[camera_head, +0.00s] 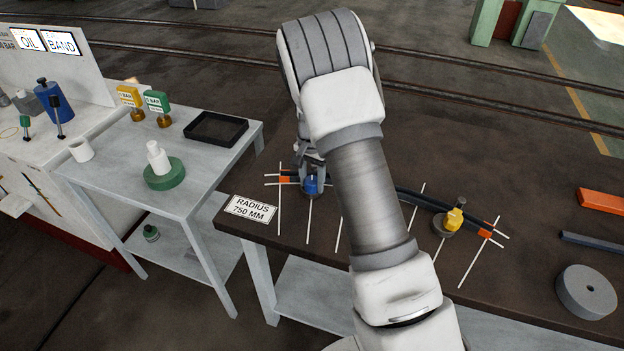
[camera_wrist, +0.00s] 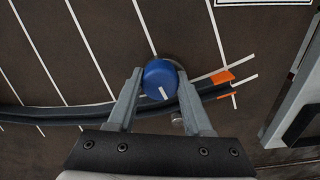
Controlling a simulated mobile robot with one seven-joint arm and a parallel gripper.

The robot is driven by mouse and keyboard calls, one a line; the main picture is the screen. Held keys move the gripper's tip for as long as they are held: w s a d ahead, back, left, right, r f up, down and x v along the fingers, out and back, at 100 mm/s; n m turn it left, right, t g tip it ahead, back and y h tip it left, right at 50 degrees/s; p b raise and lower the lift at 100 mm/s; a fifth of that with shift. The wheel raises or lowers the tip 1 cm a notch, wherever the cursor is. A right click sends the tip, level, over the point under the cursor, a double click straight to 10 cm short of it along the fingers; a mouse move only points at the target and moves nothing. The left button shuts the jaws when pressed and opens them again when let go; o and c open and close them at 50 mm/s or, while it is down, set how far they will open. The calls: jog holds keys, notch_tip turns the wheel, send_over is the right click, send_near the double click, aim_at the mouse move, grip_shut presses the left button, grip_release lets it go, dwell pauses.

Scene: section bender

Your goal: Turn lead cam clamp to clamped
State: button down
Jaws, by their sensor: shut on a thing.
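A round blue clamp knob (camera_head: 311,186) sits at the left end of a dark curved bar (camera_head: 420,201) on the brown table. My gripper (camera_wrist: 160,76) is shut on this blue knob (camera_wrist: 160,83), one finger on each side. A short white mark on the knob's top points toward the bar in the wrist view. The bar (camera_wrist: 75,115) passes under my gripper there and has an orange end (camera_wrist: 222,77). A second clamp with a yellow handle (camera_head: 454,217) stands by the bar's other end. No label shows which clamp is the lead one.
A "RADIUS 750 MM" sign (camera_head: 251,208) lies at the table's left edge. A side table (camera_head: 110,180) to the left holds a black tray (camera_head: 216,129) and a green round base with a white bottle (camera_head: 163,172). A grey disc (camera_head: 586,291) lies at right.

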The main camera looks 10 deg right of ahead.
aim_at(312, 180)
jog(key=shift+m, duration=0.6)
jog(key=shift+c, duration=1.5)
grip_release()
jog(key=shift+r, duration=0.1)
notch_tip(312, 180, up, 17)
jog(key=p, duration=0.1)
jog(key=shift+r, duration=0.15)
